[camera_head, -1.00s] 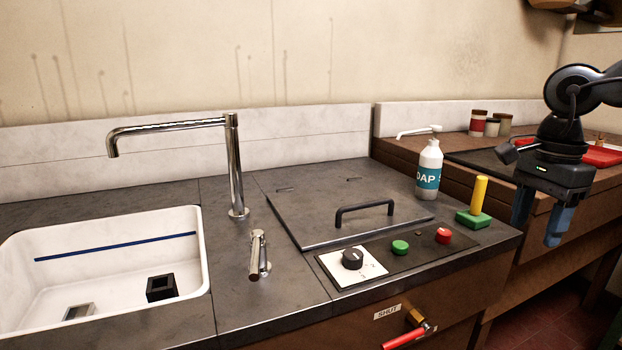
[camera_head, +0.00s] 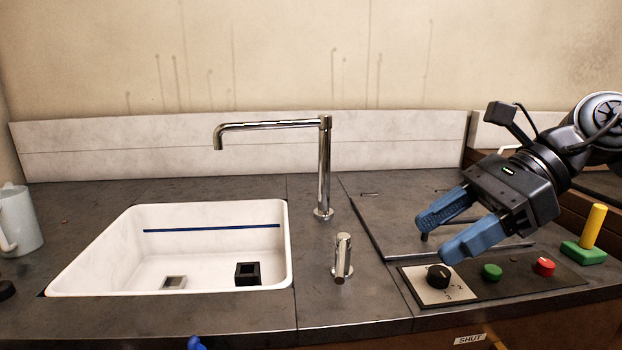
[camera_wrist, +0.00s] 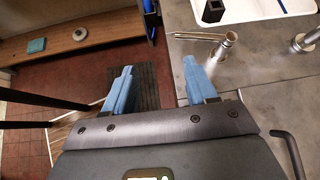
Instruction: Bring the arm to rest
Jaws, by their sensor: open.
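My gripper (camera_head: 432,236) is at the right in the head view, held in the air in front of the steel lid (camera_head: 385,229) and just above the control panel. Its two blue fingers are apart with nothing between them, pointing left and down. In the wrist view my gripper (camera_wrist: 160,88) also shows its fingers spread and empty, over the counter's front edge with the floor below. The arm reaches in from the right edge; most of it is out of the frame.
A white sink (camera_head: 90,270) holds a small black block (camera_head: 248,274). A tall tap (camera_head: 324,165) and a short lever (camera_head: 342,258) stand beside it. The panel has a dial (camera_head: 438,275), green button (camera_head: 492,272) and red button (camera_head: 543,267). A yellow-handled green block (camera_head: 592,235) stands right; a jug (camera_head: 18,220) left.

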